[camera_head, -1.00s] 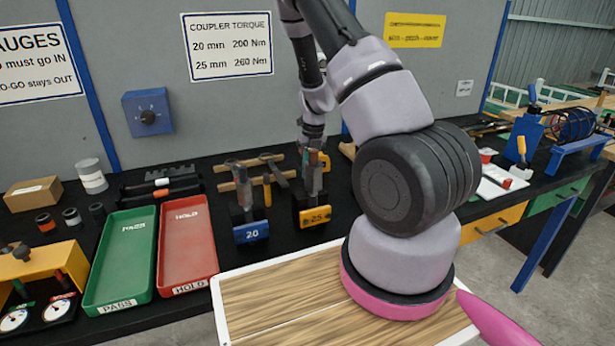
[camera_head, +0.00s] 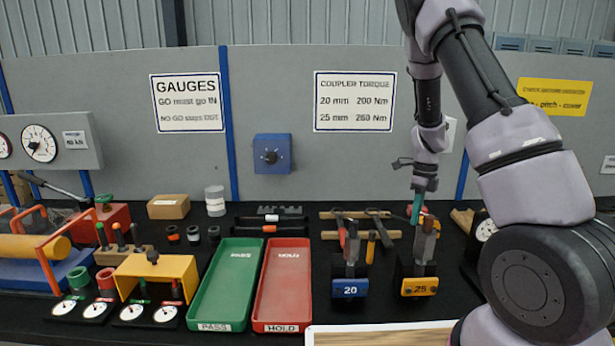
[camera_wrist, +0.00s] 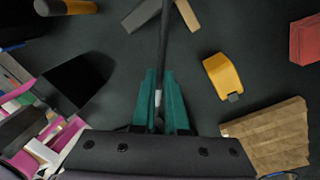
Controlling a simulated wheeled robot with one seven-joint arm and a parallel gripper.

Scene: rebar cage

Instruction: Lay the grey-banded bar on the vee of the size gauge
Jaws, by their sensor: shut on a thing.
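My gripper (camera_head: 417,205) shows in the head view with teal fingers, at the back of the bench behind the block marked 25. In the wrist view the teal fingers (camera_wrist: 161,98) are shut on a thin dark bar (camera_wrist: 164,45) with a pale grey patch between the fingertips, which fits the grey-banded bar. The bar runs away from the jaws toward the top of that picture. A low dark notched piece (camera_head: 280,209) stands at the back of the bench; I cannot tell whether it is the size gauge. No vee shows clearly.
Blocks marked 20 (camera_head: 351,288) and 25 (camera_head: 420,287) hold upright pieces near my gripper. A green tray (camera_head: 226,285) and a red tray (camera_head: 284,285) lie to the left. Wooden strips (camera_head: 340,235) carry tools.

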